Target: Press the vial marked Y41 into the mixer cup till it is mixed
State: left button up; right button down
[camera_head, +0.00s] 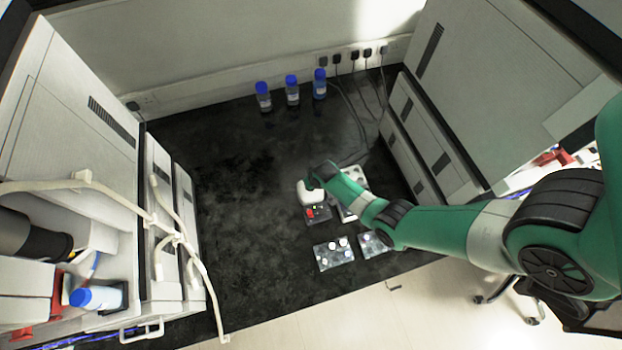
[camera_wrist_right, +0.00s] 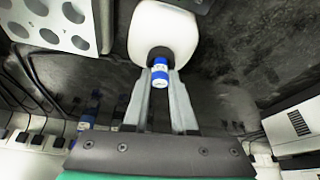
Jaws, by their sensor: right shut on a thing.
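The mixer (camera_head: 311,200) is a white rounded unit with a dark front bearing red and green spots, on the black bench. In the right wrist view its white head (camera_wrist_right: 165,32) shows a dark cup (camera_wrist_right: 160,56). My right gripper (camera_wrist_right: 160,85) is shut on a small vial (camera_wrist_right: 160,74) with blue ends and a white label. The vial's far end is at the cup and looks to be touching it or just inside. The label's marking is too small to read. In the head view my right gripper (camera_head: 313,178) is over the mixer and hides the vial. My left gripper is not in view.
A white block with holes (camera_wrist_right: 52,22) stands beside the mixer. A rack (camera_head: 334,255) with several white-topped vials and a second rack (camera_head: 373,246) are at the bench front. Blue-capped bottles (camera_head: 292,92) stand at the back. The bench left of the mixer is clear.

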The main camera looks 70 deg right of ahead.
jog(key=shift+r, duration=0.1)
dwell(0.3)
notch_tip(320, 180, up, 6)
jog(key=p, duration=0.6)
